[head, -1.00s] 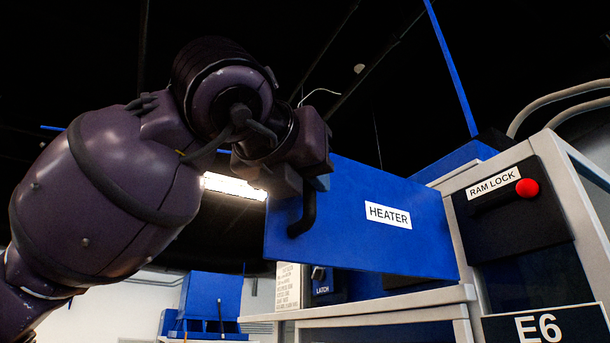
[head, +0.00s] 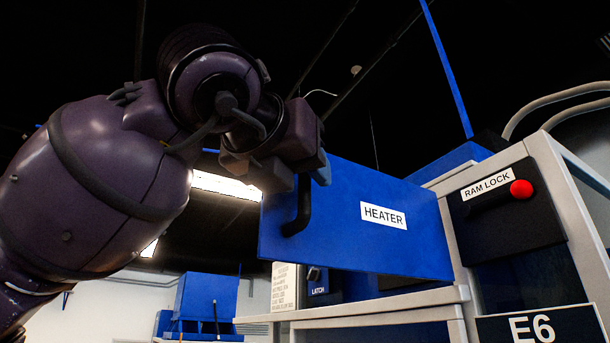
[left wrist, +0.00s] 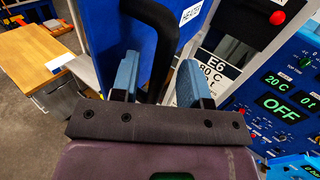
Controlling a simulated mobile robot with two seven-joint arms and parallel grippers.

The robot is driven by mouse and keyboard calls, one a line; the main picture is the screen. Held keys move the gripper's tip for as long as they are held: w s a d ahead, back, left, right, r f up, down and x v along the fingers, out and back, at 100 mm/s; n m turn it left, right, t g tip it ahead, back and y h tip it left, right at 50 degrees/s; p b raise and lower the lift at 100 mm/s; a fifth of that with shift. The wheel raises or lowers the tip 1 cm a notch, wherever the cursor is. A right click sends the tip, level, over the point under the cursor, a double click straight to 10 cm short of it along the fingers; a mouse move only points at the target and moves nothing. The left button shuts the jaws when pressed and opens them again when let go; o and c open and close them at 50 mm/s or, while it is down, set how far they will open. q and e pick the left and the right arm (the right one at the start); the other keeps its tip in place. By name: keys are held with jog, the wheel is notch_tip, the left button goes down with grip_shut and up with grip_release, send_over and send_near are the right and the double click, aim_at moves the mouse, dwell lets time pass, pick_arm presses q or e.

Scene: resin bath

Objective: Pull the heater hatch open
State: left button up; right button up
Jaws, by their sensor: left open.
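The heater hatch (head: 345,235) is a blue panel with a white HEATER label. It stands swung out from the cabinet, its free edge at the left. Its black bar handle (head: 298,212) is near that edge. My left gripper (head: 303,175) is open at the upper end of the handle. In the left wrist view, the handle (left wrist: 160,40) shows between the two blue-grey fingers of the left gripper (left wrist: 157,78), which do not close on it. The handle's upper end is hidden behind the gripper in the head view. My right gripper is not in view.
The pale cabinet frame (head: 390,312) carries a RAM LOCK panel (head: 500,210) with a red knob and an E6 sign (head: 535,326). A LATCH panel (head: 317,285) shows below the hatch. In the wrist view, a control panel (left wrist: 290,90) is at right and a wooden table (left wrist: 30,60) at left.

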pick_arm(q)
jog(key=v, duration=0.9)
jog(key=shift+s+a+b, duration=0.25)
jog(key=shift+s+b, duration=0.1)
jog(key=shift+b, duration=0.1)
